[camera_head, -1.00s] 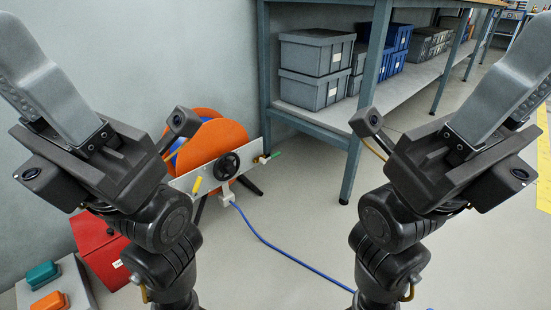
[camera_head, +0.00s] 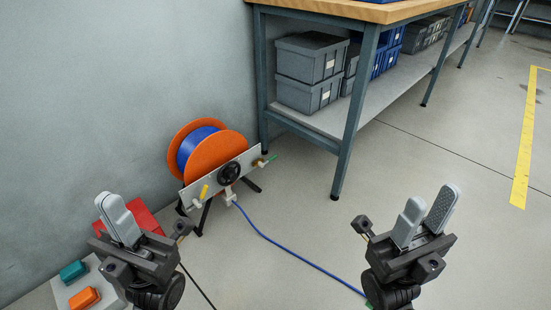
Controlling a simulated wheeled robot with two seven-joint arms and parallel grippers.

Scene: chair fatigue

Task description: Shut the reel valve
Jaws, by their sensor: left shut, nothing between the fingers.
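The hose reel (camera_head: 212,150) stands on the floor against the wall, with orange discs and blue hose wound between them. A pale metal plate across its front carries a black handwheel (camera_head: 229,174), a yellow-handled fitting (camera_head: 203,192) at the left end and a green-tipped fitting (camera_head: 266,160) at the right end. Which of these is the reel valve, I cannot tell for sure. My left gripper (camera_head: 112,203) is shut and empty, in front and to the left of the reel, apart from it.
A workbench (camera_head: 345,130) with grey bins (camera_head: 312,65) stands behind and right of the reel. The blue hose (camera_head: 290,255) runs across the floor towards my right arm. A red box (camera_head: 143,218) and a panel with teal and orange buttons (camera_head: 84,297) are at lower left.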

